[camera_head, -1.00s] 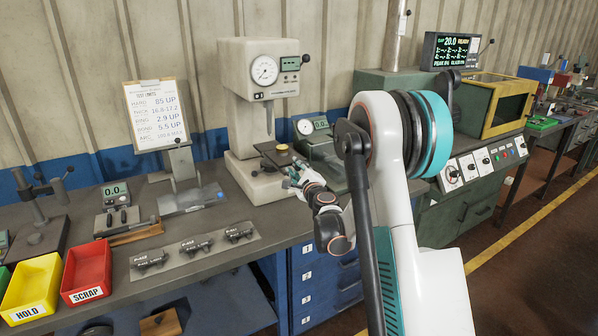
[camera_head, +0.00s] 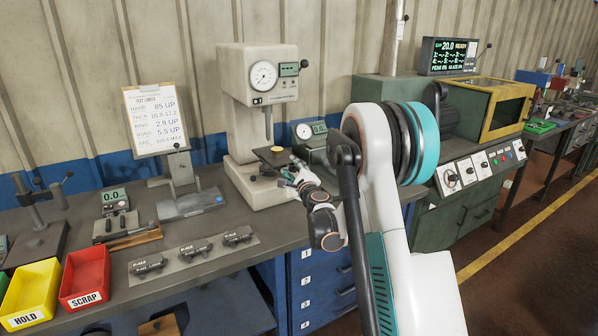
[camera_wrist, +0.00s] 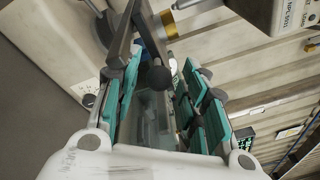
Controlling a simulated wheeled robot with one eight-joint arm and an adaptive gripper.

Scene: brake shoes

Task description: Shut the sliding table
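The bench tester (camera_head: 243,110) has a white column, a dial and a probe pointing down. Below the probe is a dark flat plate (camera_head: 268,153), which seems to be the sliding table, with a small gold disc (camera_head: 278,149) on it. My gripper (camera_head: 293,171) is at the front right of this plate, overlapping its edge in the head view. In the wrist view my gripper (camera_wrist: 158,95) has its teal fingers apart, with a dark round knob (camera_wrist: 160,77) between them or just beyond. Whether a finger touches the knob or plate cannot be told.
A small dial gauge with a display (camera_head: 312,130) stands right behind my gripper. A test-limits clipboard (camera_head: 157,117), a mat with several dark parts (camera_head: 190,253), and red (camera_head: 84,277) and yellow bins (camera_head: 32,292) are left. A green machine (camera_head: 470,190) stands right.

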